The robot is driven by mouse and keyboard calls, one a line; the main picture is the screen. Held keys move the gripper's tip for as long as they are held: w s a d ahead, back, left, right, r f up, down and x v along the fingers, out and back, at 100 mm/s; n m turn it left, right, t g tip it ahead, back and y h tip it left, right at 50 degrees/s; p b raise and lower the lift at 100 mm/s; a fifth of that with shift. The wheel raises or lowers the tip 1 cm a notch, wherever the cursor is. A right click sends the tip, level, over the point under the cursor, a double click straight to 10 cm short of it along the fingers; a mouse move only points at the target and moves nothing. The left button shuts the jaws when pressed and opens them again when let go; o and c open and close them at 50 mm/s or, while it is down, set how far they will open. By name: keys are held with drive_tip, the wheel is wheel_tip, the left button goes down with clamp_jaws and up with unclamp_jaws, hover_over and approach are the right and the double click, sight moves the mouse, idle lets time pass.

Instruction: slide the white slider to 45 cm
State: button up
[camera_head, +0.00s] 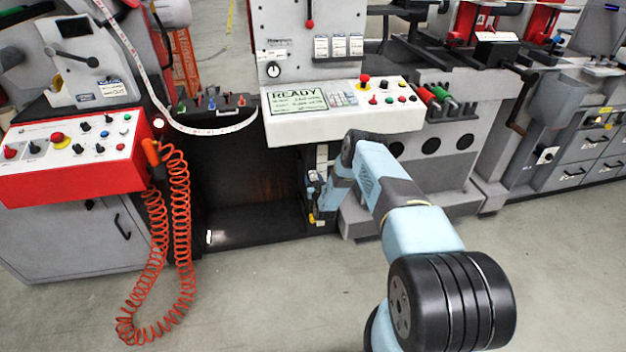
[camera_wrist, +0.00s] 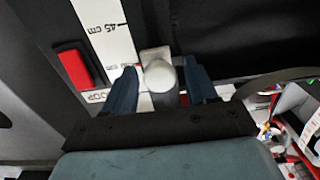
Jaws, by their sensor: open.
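The white slider (camera_wrist: 161,77) shows in the wrist view as a pale round knob on a small light plate. My gripper (camera_wrist: 162,72) is open, with one blue finger on each side of the knob. Gaps show between the knob and both fingers. A white scale (camera_wrist: 104,30) with a "45 cm" mark runs up and left of the knob. The knob sits below and right of that mark in the picture. In the head view my gripper is at the narrow dark recess under the white control panel (camera_head: 340,107), and the slider cannot be made out there.
A red block (camera_wrist: 74,68) sits left of the scale in the wrist view. Dark machine walls surround the fingers. In the head view a coiled orange hose (camera_head: 180,215) hangs from the red-fronted console (camera_head: 75,155) at left.

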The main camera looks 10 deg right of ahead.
drive_tip(key=shift+w, duration=0.5)
drive_tip(key=shift+c, duration=0.5)
drive_tip(key=shift+a, duration=0.1)
clamp_jaws()
